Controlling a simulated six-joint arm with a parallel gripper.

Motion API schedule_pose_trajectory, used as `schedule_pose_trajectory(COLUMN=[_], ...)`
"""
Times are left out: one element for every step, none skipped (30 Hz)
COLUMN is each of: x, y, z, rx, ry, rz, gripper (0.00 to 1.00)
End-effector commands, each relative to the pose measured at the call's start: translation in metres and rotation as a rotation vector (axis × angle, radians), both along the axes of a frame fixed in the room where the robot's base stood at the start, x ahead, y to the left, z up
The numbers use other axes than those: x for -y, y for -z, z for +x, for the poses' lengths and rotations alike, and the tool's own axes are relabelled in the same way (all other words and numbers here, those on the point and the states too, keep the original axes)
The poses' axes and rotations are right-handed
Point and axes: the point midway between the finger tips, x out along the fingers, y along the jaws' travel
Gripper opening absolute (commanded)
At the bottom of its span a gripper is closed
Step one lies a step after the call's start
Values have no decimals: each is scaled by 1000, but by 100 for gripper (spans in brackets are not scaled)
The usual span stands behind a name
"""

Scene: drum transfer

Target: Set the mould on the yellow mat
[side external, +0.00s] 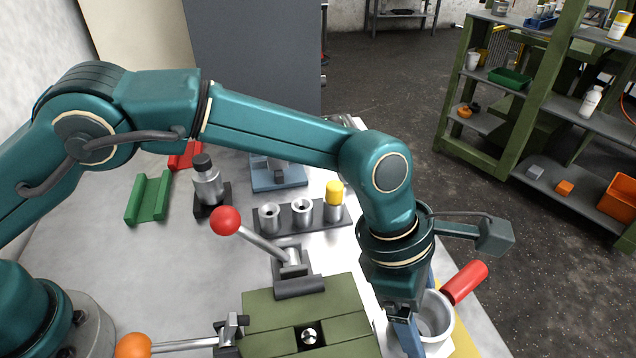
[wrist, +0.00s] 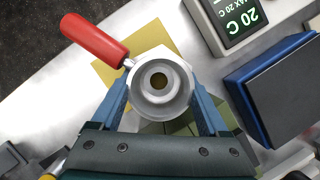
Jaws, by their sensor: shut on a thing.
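The mould is a grey metal cup with a red handle, held upright. It shows at the lower right of the side view (side external: 440,335) and in the middle of the wrist view (wrist: 160,102). My gripper (side external: 418,328) has its blue fingers on both sides of the mould, and in the wrist view my gripper (wrist: 163,108) is shut on it. The yellow mat (side external: 465,344) is partly hidden by the mould in the side view. In the wrist view the mat (wrist: 110,73) shows behind and left of the mould. I cannot tell whether the mould touches it.
A green block fixture (side external: 260,310) with a red-knobbed lever (side external: 226,221) stands left of the mould. A dark rack (side external: 318,219) with metal cups is behind. In the wrist view a display box (wrist: 230,22) and a blue-edged dark block (wrist: 280,90) lie right.

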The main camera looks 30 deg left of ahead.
Motion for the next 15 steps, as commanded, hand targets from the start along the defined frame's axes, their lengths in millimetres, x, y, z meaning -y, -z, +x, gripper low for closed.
schedule_pose_trajectory(x=[0, 1, 1, 1, 1, 1, 1, 1, 1, 1, 1, 1, 1, 1, 0], y=[4, 6, 7, 7, 7, 7, 7, 7, 6, 6, 7, 7, 8, 9, 11], z=[0, 0, 0, 0, 0, 0, 0, 1, 1, 1, 0, 0, 0, 0, 0], rx=[0, 1, 2, 2, 2, 3, 3, 3, 3, 3, 3, 2, 2, 2, 0], ry=[-1, -1, -2, -1, -1, -1, -1, -1, -1, -1, -1, -1, -1, -1, 0], rz=[-2, -3, -4, -4, -5, -5, -5, -5, -5, -5, -4, -4, -4, -3, 0], gripper=[0, 0, 0, 0, 0, 0, 0, 0, 0, 0, 0, 0, 0, 0, 82])
